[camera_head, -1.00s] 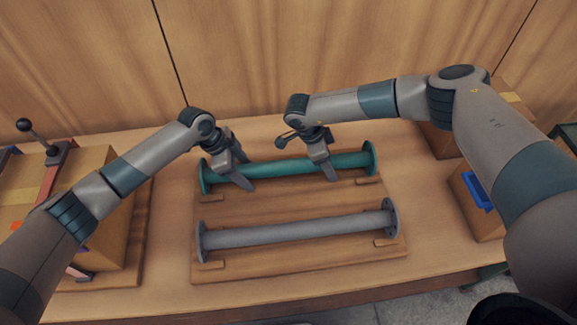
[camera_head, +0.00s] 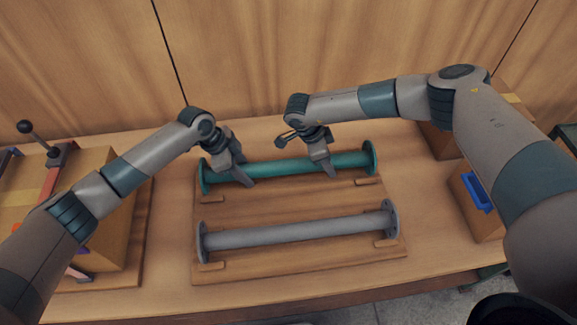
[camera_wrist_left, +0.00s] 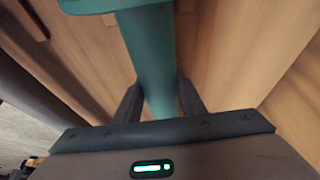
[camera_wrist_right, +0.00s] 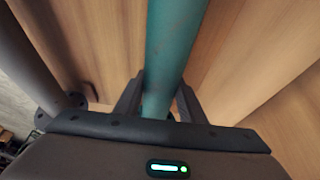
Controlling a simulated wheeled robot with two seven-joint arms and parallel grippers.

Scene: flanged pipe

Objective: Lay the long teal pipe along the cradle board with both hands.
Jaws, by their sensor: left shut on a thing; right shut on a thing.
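The long teal pipe (camera_head: 285,167), with a round flange at each end, lies across the back part of the wooden cradle board (camera_head: 290,205). My left gripper (camera_head: 243,180) is shut on the pipe towards its left end. My right gripper (camera_head: 329,170) is shut on it right of the middle. The teal pipe runs between the fingers in the left wrist view (camera_wrist_left: 152,65) and in the right wrist view (camera_wrist_right: 168,60). The fingers hide short parts of the pipe. I cannot tell whether it rests fully on the board.
A grey flanged pipe (camera_head: 300,230) lies along the front of the board, between small wooden blocks. A cardboard box (camera_head: 100,225) with a lever clamp stands at the left. Boxes with a blue handle (camera_head: 477,192) stand at the right. A wooden wall (camera_head: 250,60) closes the back.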

